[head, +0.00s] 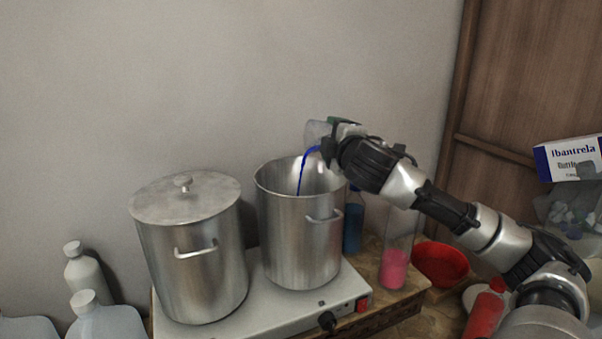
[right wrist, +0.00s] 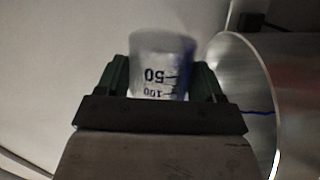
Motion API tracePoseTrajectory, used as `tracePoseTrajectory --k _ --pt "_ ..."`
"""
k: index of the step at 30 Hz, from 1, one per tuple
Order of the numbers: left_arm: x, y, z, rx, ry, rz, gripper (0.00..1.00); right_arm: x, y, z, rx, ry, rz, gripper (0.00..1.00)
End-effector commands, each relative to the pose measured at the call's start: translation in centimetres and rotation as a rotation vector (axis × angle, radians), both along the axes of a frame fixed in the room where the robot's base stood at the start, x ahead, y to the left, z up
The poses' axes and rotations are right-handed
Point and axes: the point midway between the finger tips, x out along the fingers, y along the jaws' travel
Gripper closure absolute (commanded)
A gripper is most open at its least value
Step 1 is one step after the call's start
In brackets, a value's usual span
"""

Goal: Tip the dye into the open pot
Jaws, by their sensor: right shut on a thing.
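The open pot (head: 299,237) is a tall steel pot without a lid, on the right side of a hot plate. My right gripper (head: 333,137) is above its rim, shut on a clear beaker (head: 318,130). The beaker is tilted, and a thin stream of blue dye (head: 303,168) runs from it into the pot. In the right wrist view the beaker (right wrist: 160,62) sits between the green fingers, with printed marks upside down, and the pot's rim (right wrist: 262,75) is to its right. The pot's bottom inside is hidden. My left gripper is not in view.
A lidded steel pot (head: 193,256) stands left on the hot plate (head: 262,309). Right of the open pot are a blue bottle (head: 353,226), a clear cylinder with pink content (head: 394,268), a red bowl (head: 440,264) and a red bottle (head: 484,312). White bottles (head: 87,275) stand at left.

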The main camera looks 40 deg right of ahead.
Motion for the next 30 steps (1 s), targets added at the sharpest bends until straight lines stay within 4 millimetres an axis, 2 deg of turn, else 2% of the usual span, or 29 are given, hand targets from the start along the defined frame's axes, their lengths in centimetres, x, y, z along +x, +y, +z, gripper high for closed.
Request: tracePoseTrajectory --k 30 --pt "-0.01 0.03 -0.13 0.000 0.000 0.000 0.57 0.04 0.06 -0.42 -0.148 0.047 0.001 0.58"
